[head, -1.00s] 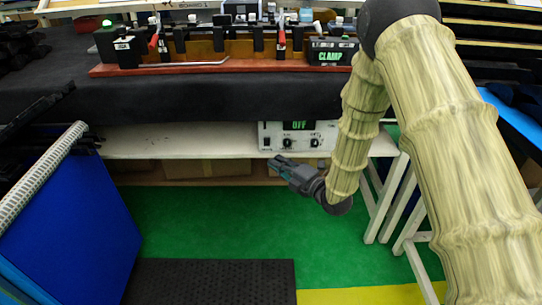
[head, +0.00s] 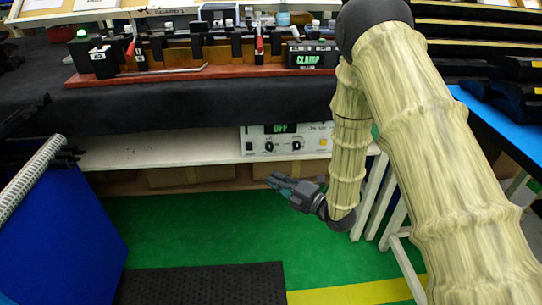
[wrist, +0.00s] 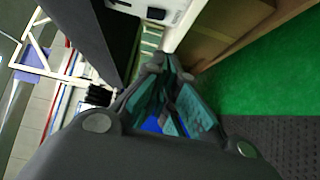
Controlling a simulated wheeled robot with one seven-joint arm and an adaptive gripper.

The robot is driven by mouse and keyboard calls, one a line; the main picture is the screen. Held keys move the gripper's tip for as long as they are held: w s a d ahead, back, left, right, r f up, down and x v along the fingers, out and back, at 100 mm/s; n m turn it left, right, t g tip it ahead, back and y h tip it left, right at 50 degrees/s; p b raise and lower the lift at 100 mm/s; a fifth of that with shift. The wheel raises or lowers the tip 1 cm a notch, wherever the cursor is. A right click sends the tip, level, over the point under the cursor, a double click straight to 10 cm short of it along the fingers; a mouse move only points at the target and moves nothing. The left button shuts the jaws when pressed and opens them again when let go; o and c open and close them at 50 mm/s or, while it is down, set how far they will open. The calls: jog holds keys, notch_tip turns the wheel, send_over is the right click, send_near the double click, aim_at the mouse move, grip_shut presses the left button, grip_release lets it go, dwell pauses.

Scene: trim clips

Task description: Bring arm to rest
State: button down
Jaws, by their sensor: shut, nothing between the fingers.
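My gripper (head: 277,183) hangs low in front of the white shelf under the bench, above the green floor. It points to the left and holds nothing. In the wrist view my gripper (wrist: 172,108) shows its teal-padded fingers, shut and empty.
The black-covered bench (head: 200,105) carries a wooden fixture (head: 175,55) with clamps and a "CLAMP" box (head: 312,58). A power unit (head: 285,140) reading "OFF" stands on the shelf (head: 160,150). A blue panel (head: 65,235) is at left, a black mat (head: 200,285) below. Green floor (head: 180,230) is clear.

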jog(key=s+d+f+m+g+h, duration=0.2)
jog(key=s+d+f+m+h, duration=0.2)
jog(key=s+f+m, duration=0.45)
jog(key=s+d+f+m+g+h, duration=0.2)
jog(key=s+d+f+m+h, duration=0.25)
jog(key=f, duration=0.75)
jog(key=s+d+f+m+g+h, duration=0.1)
jog(key=s+d+f+m+g, duration=0.1)
jog(key=s+f+m, duration=0.3)
jog(key=s+d+f+m+g+h, duration=0.1)
jog(key=s+d+m+g+h, duration=0.1)
jog(key=s, duration=0.5)
jog(key=s+d+f+m+g+h, duration=0.2)
jog(key=s+m+g, duration=0.45)
jog(key=s, duration=1.05)
notch_tip(320, 180, up, 22)
jog(key=d+t+p, duration=0.1)
jog(key=t+p, duration=0.1)
jog(key=p, duration=2.1)
jog(key=shift+w+d+m, duration=0.15)
jog(key=shift+m, duration=0.3)
